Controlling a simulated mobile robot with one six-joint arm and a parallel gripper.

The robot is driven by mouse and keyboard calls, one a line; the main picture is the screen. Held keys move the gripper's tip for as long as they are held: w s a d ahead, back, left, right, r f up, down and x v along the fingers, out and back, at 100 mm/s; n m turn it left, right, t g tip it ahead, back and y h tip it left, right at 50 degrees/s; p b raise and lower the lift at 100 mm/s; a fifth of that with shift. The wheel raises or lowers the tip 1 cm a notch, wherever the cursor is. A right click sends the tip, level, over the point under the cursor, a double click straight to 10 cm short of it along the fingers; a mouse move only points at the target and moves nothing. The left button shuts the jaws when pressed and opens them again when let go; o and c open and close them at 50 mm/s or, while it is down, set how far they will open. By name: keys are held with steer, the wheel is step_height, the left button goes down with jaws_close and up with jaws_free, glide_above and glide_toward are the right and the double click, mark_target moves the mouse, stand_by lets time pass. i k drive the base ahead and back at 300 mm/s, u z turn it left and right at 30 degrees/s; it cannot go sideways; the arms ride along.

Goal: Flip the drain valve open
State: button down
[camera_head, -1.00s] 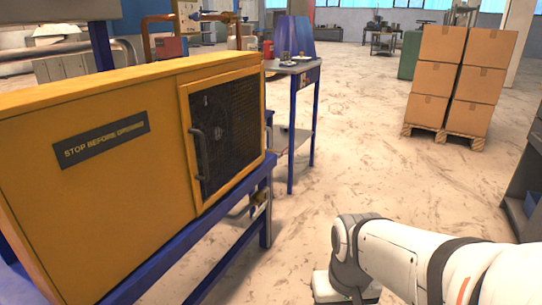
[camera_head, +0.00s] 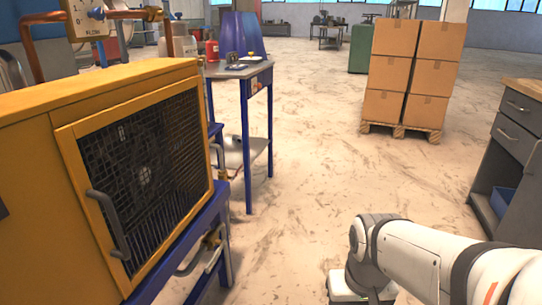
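No part is clearly marked as the drain valve. A small brass fitting (camera_head: 212,238) on a metal pipe shows low beside the blue frame, under the yellow cabinet (camera_head: 30,200). Another small brass-coloured fitting (camera_head: 222,174) sits on piping farther back, near the blue-legged table. Both are too small to tell a lever's position. My white and grey arm reaches in from the lower right, well to the right of these fittings and apart from them. My gripper's fingers cannot be made out.
The cabinet's mesh door (camera_head: 145,170) has a grey handle (camera_head: 108,225). A blue-legged table (camera_head: 248,130) stands beyond it. Stacked cartons (camera_head: 412,70) stand on a pallet (camera_head: 400,131). A drawer cabinet (camera_head: 505,150) is at the right edge. The floor between is clear.

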mark_target(241, 168)
steer(key=i, duration=1.25)
steer(key=u, duration=0.65)
steer(key=k, duration=0.8)
steer(key=u, duration=0.1)
steer(key=i, duration=1.4)
steer(key=z, duration=0.05)
